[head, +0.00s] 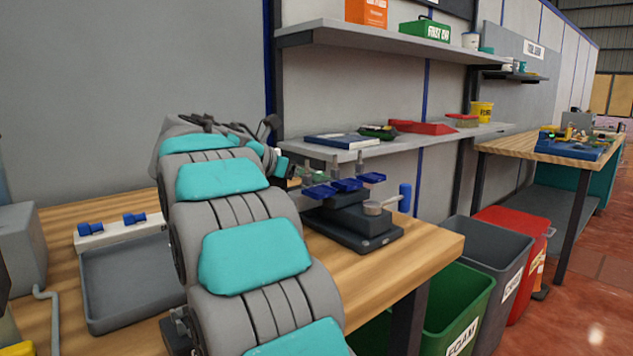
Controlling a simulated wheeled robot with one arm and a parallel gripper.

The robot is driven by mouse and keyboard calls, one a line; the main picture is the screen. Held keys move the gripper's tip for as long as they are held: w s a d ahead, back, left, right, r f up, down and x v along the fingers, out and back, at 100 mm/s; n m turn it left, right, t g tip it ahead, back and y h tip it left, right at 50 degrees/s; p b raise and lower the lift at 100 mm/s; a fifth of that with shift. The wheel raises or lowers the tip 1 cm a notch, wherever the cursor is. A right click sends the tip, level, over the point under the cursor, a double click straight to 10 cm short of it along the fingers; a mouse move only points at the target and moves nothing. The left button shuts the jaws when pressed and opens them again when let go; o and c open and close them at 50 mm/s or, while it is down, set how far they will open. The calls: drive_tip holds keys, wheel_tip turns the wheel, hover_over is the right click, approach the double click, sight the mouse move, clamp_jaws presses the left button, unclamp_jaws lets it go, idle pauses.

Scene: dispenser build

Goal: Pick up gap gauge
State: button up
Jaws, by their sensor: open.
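I cannot pick out the gap gauge for certain in the head view. A dark stepped fixture (350,232) stands on the wooden bench (385,278), with blue pieces and upright pins on top and a small round pan-like part at its front. A white block with two blue knobs (118,230) stands at the back of a grey tray (135,285) on the left. My grey and teal arm fills the middle and hides part of the bench and fixture. My gripper's fingers are hidden behind it, so their distance to anything cannot be told.
A low shelf (340,143) above the bench holds a blue-and-white book-like item and red items. A higher shelf (375,39) holds an orange box and a green first-aid box. Green (462,300), grey (490,250) and red (512,228) bins stand right of the bench. The bench's front right corner is clear.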

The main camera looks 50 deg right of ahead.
drive_tip(key=shift+x, duration=1.2)
drive_tip(key=shift+c, duration=0.2)
clamp_jaws()
